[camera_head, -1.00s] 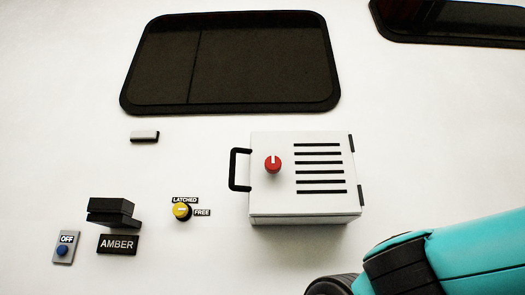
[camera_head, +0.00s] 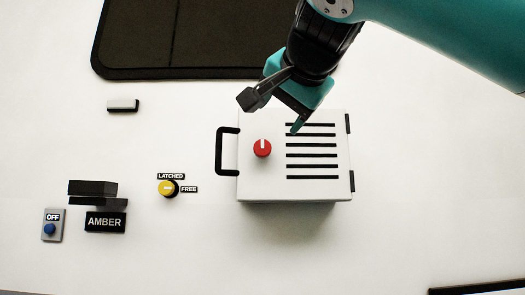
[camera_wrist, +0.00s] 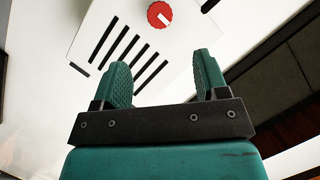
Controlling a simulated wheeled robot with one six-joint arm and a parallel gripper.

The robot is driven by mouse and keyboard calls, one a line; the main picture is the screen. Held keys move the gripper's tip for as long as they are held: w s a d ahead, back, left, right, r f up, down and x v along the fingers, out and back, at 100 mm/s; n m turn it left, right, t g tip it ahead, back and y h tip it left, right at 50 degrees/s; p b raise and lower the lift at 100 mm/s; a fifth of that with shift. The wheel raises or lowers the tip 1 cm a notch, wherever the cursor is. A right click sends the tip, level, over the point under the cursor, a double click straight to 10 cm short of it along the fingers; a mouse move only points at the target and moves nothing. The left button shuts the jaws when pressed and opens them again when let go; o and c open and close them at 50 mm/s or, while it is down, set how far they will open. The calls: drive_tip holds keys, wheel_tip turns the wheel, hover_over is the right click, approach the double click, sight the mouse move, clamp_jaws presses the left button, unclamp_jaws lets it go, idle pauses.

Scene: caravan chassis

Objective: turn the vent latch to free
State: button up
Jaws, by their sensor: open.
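The yellow round latch knob (camera_head: 167,188) is on the white wall, left of the vent box. The LATCHED label (camera_head: 171,176) is above it and the FREE label (camera_head: 189,189) is to its right. Its white mark looks roughly level, but it is too small to be sure of its direction. My gripper (camera_head: 272,113) is open and empty in front of the top of the vent box, up and right of the yellow knob and apart from it. In the wrist view the two fingers of my gripper (camera_wrist: 160,62) stand apart, with nothing between them.
The white vent box (camera_head: 270,190) has black slots, a black handle (camera_head: 220,152) and a red knob (camera_head: 262,148), which also shows in the wrist view (camera_wrist: 160,14). At left are the OFF button (camera_head: 50,229), AMBER sign (camera_head: 105,222) and a black block (camera_head: 92,188). A dark window (camera_head: 135,40) is above.

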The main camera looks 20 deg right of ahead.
sight(263, 148)
drive_tip(key=x, duration=1.3)
drive_tip(key=shift+w+f, duration=0.1)
drive_tip(key=shift+w, duration=0.05)
drive_tip(key=shift+a, duration=0.1)
drive_tip(key=c, duration=0.9)
